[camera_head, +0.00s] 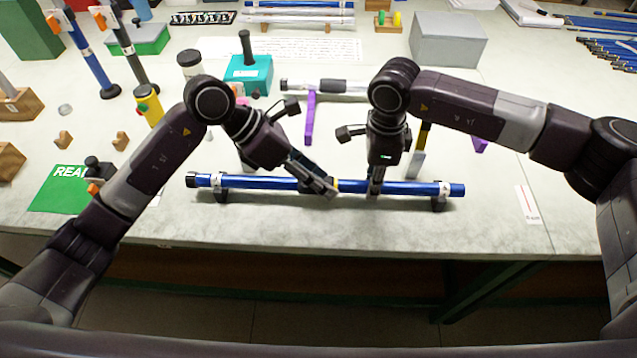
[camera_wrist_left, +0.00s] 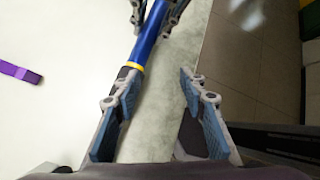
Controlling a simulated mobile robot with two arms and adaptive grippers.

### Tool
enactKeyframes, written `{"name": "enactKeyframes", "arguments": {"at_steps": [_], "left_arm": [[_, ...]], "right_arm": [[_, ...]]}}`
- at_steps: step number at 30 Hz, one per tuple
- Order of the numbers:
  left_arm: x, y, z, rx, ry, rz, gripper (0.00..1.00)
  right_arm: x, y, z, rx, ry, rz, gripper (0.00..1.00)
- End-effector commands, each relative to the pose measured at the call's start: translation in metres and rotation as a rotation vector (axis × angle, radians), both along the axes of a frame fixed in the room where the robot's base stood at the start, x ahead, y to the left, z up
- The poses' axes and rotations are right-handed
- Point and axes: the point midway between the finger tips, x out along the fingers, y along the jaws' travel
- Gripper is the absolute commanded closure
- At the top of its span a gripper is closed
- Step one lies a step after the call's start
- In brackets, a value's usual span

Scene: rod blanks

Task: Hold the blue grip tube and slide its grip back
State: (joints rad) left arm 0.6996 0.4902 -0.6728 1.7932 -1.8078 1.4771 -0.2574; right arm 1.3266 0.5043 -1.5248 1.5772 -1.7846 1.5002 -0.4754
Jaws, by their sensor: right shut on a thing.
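The blue grip tube (camera_head: 410,187) lies level across two dark supports near the bench's front edge. It has a yellow ring (camera_head: 337,185) near its middle and a black grip beside the ring, mostly hidden by my left gripper. My right gripper (camera_head: 375,188) points down and is shut on the tube just right of the ring. My left gripper (camera_head: 325,190) is slanted over the tube left of the ring. In the left wrist view its fingers (camera_wrist_left: 160,95) are apart with bare bench between them. The black grip (camera_wrist_left: 123,72) runs behind one finger; contact cannot be told.
A rod with a dark sleeve (camera_head: 333,85) lies on purple stands (camera_head: 310,118) behind. A teal block (camera_head: 249,75), a grey box (camera_head: 447,40) and a green card (camera_head: 60,190) are around. The bench front right of the tube is clear except for a small label (camera_head: 527,204).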

Motion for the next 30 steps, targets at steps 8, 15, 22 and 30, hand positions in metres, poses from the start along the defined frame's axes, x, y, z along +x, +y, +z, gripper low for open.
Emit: {"name": "enactKeyframes", "arguments": {"at_steps": [8,15,22,30], "left_arm": [[-0.023,-0.017,-0.016,-0.303,0.251,0.306,0.62],[-0.031,-0.007,-0.022,-0.533,0.475,0.595,0.62],[-0.035,0.024,-0.031,-0.733,0.684,0.885,0.62],[-0.04,0.074,-0.045,-0.925,0.872,1.188,0.62]], "right_arm": [[0.0,0.0,0.0,0.0,-0.001,-0.001,1.0],[0.0,0.0,0.0,0.0,-0.001,-0.001,1.0],[0.0,0.0,0.0,0.0,-0.001,-0.002,1.0],[0.0,0.0,0.0,0.0,-0.001,-0.002,1.0]]}}
